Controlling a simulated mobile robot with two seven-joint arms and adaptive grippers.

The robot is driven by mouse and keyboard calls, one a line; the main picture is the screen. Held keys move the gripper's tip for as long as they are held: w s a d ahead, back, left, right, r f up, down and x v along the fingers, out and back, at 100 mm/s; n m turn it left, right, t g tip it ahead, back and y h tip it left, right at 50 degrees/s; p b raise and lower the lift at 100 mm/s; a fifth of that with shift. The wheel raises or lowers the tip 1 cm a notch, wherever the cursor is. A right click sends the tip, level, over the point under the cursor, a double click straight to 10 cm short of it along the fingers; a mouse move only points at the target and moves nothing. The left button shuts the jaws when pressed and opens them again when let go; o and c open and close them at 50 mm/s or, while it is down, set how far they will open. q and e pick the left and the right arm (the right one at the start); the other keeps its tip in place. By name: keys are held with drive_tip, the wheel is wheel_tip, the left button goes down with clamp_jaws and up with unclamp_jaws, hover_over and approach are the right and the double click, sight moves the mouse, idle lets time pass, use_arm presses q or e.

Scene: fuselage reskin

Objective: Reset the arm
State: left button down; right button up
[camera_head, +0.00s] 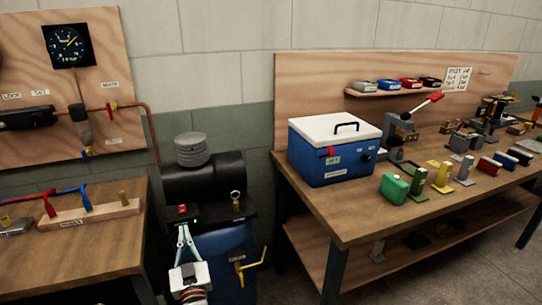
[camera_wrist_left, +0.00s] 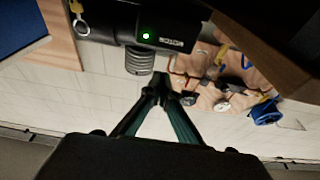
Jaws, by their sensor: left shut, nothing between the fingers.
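My left gripper (camera_head: 183,232) is in the lower middle of the head view, in front of a black and blue compressor unit (camera_head: 205,180). Its two fingers come together at the tips and hold nothing. In the left wrist view the gripper (camera_wrist_left: 160,82) also shows with its fingertips together. Past it are the unit's dark control box with a lit green light (camera_wrist_left: 146,37) and a ribbed grey cylinder (camera_wrist_left: 139,60). The gap between the fingertips and the unit is hard to judge. My right gripper is in neither view.
A wooden bench (camera_head: 345,232) on the right holds a blue cooler-like box (camera_head: 325,165) and several small parts. Another bench (camera_head: 90,255) stands at the left, below a wall panel (camera_head: 110,60) with a gauge (camera_head: 67,44). A yellow-handled valve (camera_head: 250,260) sticks out low on the unit.

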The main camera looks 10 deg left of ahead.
use_arm(q)
drive_tip(key=s+d+f+m+h, duration=0.5)
drive_tip(key=d+h, duration=0.1)
drive_tip(key=d, duration=0.1)
drive_tip(key=s+d+f+m+h, duration=0.4)
drive_tip(key=d+f+h, duration=0.1)
drive_tip(key=d+h, duration=0.2)
drive_tip(key=s+d+f+m+g+h, duration=0.1)
drive_tip(key=s+d+f+g, duration=0.2)
drive_tip(key=s+f+g, duration=0.4)
drive_tip(key=s+f, duration=0.4)
drive_tip(key=s, duration=0.4)
drive_tip(key=shift+s+f+m, duration=0.4)
